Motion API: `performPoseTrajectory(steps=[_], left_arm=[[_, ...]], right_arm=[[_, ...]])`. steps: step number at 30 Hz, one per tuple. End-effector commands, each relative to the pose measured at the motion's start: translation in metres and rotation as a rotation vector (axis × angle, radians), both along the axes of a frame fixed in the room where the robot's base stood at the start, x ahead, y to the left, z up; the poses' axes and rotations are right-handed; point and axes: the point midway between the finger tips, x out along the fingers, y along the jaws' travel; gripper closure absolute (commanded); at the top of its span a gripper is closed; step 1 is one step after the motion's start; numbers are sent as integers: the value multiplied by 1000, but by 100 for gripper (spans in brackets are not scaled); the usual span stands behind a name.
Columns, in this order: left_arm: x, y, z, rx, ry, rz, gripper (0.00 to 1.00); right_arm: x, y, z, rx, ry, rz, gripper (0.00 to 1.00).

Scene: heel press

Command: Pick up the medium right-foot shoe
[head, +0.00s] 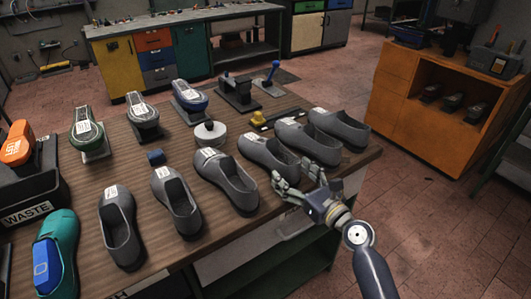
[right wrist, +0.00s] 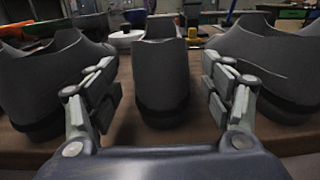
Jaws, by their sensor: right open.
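Several grey shoes with small white labels stand in a row along the near side of the wooden table (head: 115,168). Their label text is too small to read, so I cannot tell which is the medium right-foot one. My right gripper (head: 300,176) is open at the heel end of one shoe (head: 262,152), near the table's right edge. In the right wrist view that shoe's heel (right wrist: 160,85) stands upright between the two open fingers, with a gap on each side. Neighbouring shoes (right wrist: 50,85) and (right wrist: 270,80) stand close outside the fingers. My left gripper is not in view.
A white round container (head: 210,134), a yellow object (head: 257,118) and a blue-handled lever device (head: 270,78) stand behind the shoes. An orange cabinet (head: 400,90) stands right; the floor between is clear.

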Motion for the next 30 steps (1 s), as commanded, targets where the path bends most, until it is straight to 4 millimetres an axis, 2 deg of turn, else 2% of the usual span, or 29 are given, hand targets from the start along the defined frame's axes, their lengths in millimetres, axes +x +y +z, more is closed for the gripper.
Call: performPoseTrajectory(steps=[7, 18, 27, 28, 30], left_arm=[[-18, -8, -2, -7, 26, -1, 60], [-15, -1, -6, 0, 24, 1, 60], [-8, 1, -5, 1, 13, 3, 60], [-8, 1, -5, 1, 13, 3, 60], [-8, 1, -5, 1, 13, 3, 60]], right_arm=[[16, 11, 0, -3, -1, 0, 26], [52, 35, -1, -3, -1, 0, 26], [56, 38, -1, -4, 0, 0, 26], [56, 38, -1, -4, 0, 0, 28], [56, 38, -1, -4, 0, 0, 44]])
